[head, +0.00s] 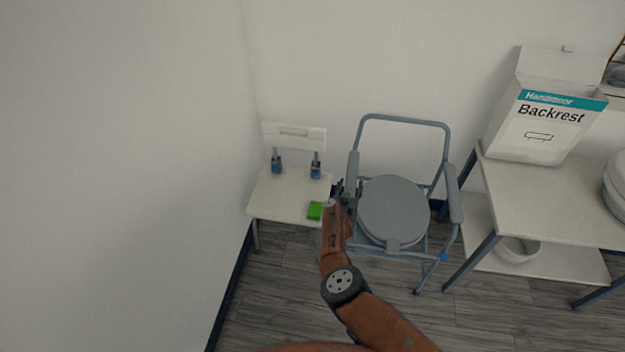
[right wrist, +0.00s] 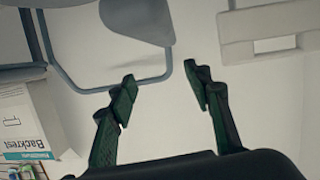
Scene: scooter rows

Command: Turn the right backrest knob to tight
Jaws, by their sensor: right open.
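A white backrest (head: 294,135) with a slot stands on two posts at the back of a white seat (head: 262,208). The right backrest knob (head: 315,173) is blue, low on the right post; its setting is too small to read. The left backrest knob (head: 277,170) is a similar blue one on the left post. My right gripper (head: 342,190) is just right of the seat, apart from the right knob. In the right wrist view its fingers (right wrist: 166,88) are spread and empty, with the backrest (right wrist: 262,32) at upper right; no knob shows there. My left gripper is not in view.
A grey commode chair (head: 393,208) stands close on the right. A white table (head: 490,192) farther right holds a Backrest box (head: 545,125). Walls close in behind and left.

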